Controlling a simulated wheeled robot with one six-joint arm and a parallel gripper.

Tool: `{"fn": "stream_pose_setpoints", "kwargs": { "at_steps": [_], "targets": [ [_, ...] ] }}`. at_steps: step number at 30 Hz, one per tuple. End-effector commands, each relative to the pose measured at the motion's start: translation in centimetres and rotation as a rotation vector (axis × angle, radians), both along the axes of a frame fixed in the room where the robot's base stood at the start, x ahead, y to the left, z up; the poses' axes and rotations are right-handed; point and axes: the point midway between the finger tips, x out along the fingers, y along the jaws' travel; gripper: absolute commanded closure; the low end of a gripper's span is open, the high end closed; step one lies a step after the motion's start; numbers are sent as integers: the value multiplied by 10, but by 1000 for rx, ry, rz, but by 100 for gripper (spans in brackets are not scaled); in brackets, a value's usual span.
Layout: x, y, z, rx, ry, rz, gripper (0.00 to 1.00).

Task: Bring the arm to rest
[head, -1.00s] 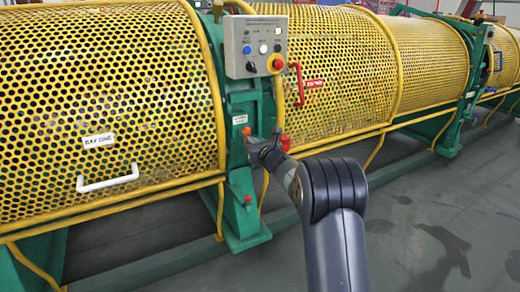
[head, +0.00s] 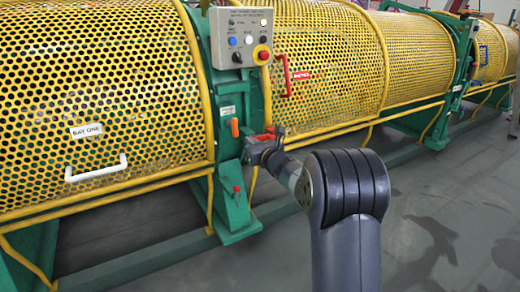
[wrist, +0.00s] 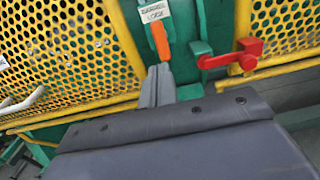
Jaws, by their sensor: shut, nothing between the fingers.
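My gripper (head: 258,145) is at the end of my dark arm, in front of the green post between two yellow mesh guards. In the wrist view its grey fingers (wrist: 157,86) are together and empty. An orange lever (head: 235,127) stands upright on the post, left of my gripper; it also shows in the wrist view (wrist: 160,40) just beyond the fingertips, under a lock label (wrist: 155,12). I cannot tell the exact gap between them. A red latch (wrist: 232,54) sits to the right on the guard edge, partly behind my gripper in the head view.
A grey control box (head: 241,38) with a red stop button is above. The left guard (head: 90,100) has a white handle (head: 96,168); the right guard has a red handle (head: 285,75). A green foot with a red knob (head: 237,190) stands below. Floor at right (head: 440,220) is clear.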

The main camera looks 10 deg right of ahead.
Motion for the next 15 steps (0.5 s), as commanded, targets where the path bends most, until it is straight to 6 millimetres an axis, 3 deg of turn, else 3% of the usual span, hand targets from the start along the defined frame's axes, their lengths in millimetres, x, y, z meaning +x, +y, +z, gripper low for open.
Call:
{"fn": "stream_pose_setpoints", "kwargs": {
  "at_steps": [6,15],
  "targets": [
    [-31,-11,1,0,1,-1,100],
    [-45,-15,0,-1,0,0,100]
  ]
}}
